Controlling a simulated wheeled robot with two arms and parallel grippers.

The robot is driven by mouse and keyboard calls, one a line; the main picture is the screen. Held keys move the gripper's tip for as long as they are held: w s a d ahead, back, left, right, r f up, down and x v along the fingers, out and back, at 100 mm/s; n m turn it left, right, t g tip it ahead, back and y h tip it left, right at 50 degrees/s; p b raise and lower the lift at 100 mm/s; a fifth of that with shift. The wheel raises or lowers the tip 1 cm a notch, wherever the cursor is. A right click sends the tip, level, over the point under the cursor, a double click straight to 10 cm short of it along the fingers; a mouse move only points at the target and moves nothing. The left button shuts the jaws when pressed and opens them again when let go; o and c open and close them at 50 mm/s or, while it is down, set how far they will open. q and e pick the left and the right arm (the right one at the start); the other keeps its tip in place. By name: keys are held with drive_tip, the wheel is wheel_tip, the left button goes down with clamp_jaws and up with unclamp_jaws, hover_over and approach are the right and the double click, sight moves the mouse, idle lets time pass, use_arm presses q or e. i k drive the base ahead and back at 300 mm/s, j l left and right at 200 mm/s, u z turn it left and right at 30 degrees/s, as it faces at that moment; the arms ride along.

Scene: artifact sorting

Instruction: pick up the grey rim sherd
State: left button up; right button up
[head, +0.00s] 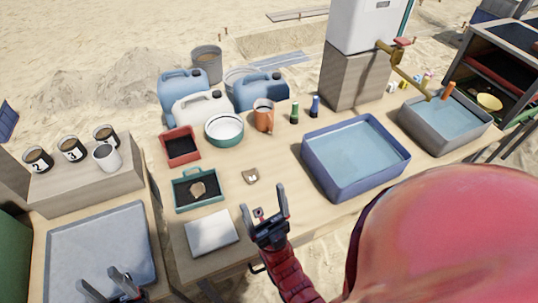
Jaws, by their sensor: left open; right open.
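A small pale sherd (250,176) with a dark patch lies on the wooden table, right of the green tray. A tan-brown sherd (198,189) lies in the green tray (178,205). I cannot tell for sure which is the grey rim sherd. My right gripper (264,200) is open, with its fingers pointing up the picture, below the pale sherd and apart from it. A small dark-and-red item (258,212) shows between its fingers, too small to identify. My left gripper (98,276) is open and empty over the grey-blue mat at the lower left.
A white slab (211,232) lies below the green tray, and a red tray (180,148) stands above it. A blue water basin (310,172) stands to the right. Numbered cups (72,150) stand on a box at left.

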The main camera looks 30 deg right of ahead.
sight(251, 176)
drive_tip(key=z, duration=0.75)
